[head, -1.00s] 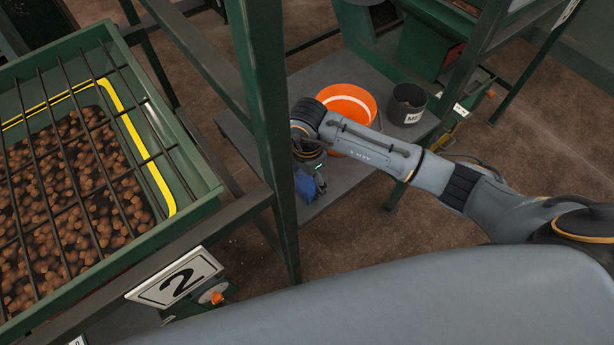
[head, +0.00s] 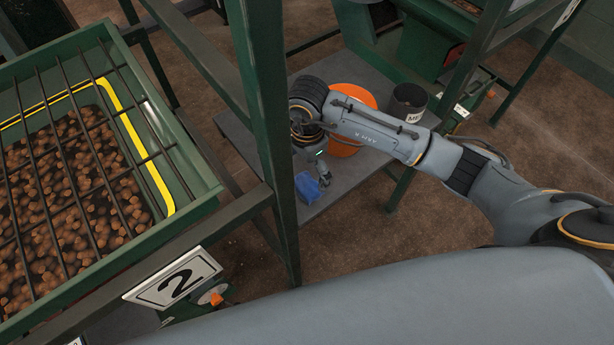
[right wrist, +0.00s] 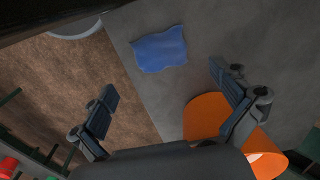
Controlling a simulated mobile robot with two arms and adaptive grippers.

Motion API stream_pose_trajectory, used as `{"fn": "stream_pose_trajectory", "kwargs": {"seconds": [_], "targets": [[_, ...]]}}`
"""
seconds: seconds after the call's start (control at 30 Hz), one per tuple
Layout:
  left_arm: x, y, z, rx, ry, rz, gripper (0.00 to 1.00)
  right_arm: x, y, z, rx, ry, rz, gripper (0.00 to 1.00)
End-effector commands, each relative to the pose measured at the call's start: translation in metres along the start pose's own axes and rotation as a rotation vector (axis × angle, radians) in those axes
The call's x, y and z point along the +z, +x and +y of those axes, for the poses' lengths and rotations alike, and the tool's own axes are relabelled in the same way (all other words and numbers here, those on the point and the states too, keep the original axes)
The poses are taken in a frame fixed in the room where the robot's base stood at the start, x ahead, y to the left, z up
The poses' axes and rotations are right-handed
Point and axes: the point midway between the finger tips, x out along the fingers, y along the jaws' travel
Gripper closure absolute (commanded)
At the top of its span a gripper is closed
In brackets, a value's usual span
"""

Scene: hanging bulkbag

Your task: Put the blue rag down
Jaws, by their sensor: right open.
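The blue rag (head: 308,188) lies on the grey shelf (head: 335,190) near its front left edge, beside the green post. It also shows whole in the right wrist view (right wrist: 160,50), flat on the grey surface and close to its edge. My right gripper (head: 324,182) is above the shelf, next to the rag in the head view. In the right wrist view the right gripper (right wrist: 165,95) has its fingers wide apart with nothing between them, and the rag is apart from both fingers. My left gripper is not in view.
An orange bucket (head: 367,97) and a dark labelled pot (head: 408,102) stand on the shelf behind my right arm. A green post (head: 272,130) rises left of the gripper. A green bin of brown lumps (head: 60,190) under a bar grid is at left, above a "2" sign (head: 174,279).

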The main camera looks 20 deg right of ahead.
Motion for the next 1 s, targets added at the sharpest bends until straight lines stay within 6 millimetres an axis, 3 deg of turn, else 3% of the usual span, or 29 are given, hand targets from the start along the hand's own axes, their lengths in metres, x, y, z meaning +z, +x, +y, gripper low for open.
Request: {"fn": "stream_pose_trajectory", "kwargs": {"seconds": [0.2,0.4,1.0], "targets": [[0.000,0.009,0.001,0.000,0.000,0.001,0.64,-0.001,-0.045,-0.001,-0.004,-0.001,0.001,0.00],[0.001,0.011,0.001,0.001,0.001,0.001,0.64,0.000,-0.067,0.000,-0.001,0.000,0.000,0.00],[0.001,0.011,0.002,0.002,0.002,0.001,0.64,0.000,-0.071,0.000,0.001,0.001,0.000,0.00]]}}
